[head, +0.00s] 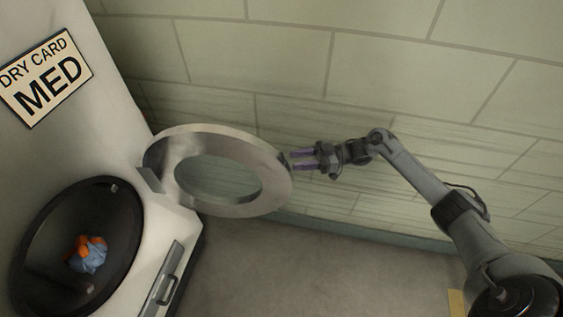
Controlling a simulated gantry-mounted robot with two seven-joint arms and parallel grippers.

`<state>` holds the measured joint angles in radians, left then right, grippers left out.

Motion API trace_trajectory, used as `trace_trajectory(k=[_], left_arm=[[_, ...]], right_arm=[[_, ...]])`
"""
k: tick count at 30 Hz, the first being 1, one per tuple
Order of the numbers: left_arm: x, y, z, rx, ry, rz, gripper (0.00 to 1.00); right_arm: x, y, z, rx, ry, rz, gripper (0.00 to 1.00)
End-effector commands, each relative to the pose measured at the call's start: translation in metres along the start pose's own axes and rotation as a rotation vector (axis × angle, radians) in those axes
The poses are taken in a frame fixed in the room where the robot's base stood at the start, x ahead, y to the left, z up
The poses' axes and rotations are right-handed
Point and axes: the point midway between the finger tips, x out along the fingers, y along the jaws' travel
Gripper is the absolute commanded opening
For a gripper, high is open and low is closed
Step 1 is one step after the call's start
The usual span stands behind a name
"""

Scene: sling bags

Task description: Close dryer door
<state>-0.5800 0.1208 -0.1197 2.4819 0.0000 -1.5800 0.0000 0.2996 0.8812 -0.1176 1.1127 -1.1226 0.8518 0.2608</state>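The dryer door (165,180) is a round metal ring with a clear window, and it stands wide open on its hinge to the right of the drum opening. The dryer (130,125) is a white machine at the left, with a dark round opening (125,240). My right gripper (292,161) is at the right rim of the door, with its purple fingers apart. The fingertips are at or very near the rim; I cannot tell whether they touch it. My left gripper is not in view.
Orange and blue cloth (88,257) lies inside the drum. A pale block wall (400,70) is behind the door and my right arm. The grey floor (290,270) below the door is clear.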

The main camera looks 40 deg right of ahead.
Motion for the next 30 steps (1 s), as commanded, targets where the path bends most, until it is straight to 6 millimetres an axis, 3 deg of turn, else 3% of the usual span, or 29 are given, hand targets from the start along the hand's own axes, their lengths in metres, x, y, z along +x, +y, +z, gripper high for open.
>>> trace_trajectory(k=[3,10,24,25,30], left_arm=[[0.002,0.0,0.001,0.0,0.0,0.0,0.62],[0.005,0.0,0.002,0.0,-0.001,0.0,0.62],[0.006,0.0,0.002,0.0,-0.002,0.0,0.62],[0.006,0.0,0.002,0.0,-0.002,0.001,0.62],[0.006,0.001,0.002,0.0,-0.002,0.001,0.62]], right_arm=[[0.021,0.0,0.0,-0.003,0.003,-0.001,0.4],[0.049,0.0,0.0,-0.001,0.002,-0.001,0.4],[0.059,0.0,0.0,-0.001,0.0,0.001,0.4],[0.059,0.0,0.0,-0.001,0.0,0.001,0.38],[0.059,0.0,0.0,-0.001,0.0,0.001,0.12]])
